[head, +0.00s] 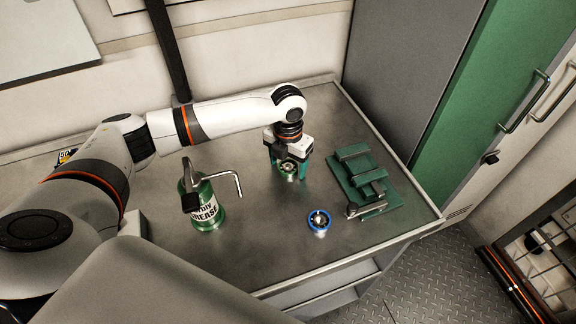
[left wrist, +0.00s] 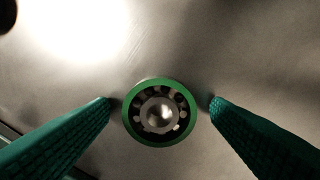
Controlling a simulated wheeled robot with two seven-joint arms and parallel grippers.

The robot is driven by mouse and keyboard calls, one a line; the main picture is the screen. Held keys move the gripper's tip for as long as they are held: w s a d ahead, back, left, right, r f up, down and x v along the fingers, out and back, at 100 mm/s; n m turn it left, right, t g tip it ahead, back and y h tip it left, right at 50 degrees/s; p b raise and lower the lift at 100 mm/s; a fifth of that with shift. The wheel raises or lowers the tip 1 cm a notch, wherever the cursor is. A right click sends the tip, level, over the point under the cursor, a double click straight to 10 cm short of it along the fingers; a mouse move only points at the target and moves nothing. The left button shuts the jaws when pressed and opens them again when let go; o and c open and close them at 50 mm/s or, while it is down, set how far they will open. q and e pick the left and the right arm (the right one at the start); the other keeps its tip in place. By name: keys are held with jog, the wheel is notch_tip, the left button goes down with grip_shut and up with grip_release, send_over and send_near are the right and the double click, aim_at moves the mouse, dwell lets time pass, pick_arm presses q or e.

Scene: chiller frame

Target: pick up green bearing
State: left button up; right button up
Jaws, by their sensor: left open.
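The green bearing (left wrist: 160,83) is a ring with a green outer rim and a metal centre, on the metal tabletop. In the left wrist view it lies between the two green fingers of my left gripper (left wrist: 160,103), with a gap on each side. In the head view my left gripper (head: 288,175) points down over the bearing (head: 289,168), which shows partly between the fingers. The left gripper is open. My right gripper is not in view.
A blue-rimmed bearing (head: 319,220) stands to the right and nearer. A green fixture (head: 392,186) sits at the right of the table (head: 262,262). A green grease can (head: 208,212) with a bent spout stands at the left. The front middle of the table is clear.

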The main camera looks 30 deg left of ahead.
pick_arm(q)
jog(key=shift+c, duration=0.2)
jog(key=c, duration=1.1)
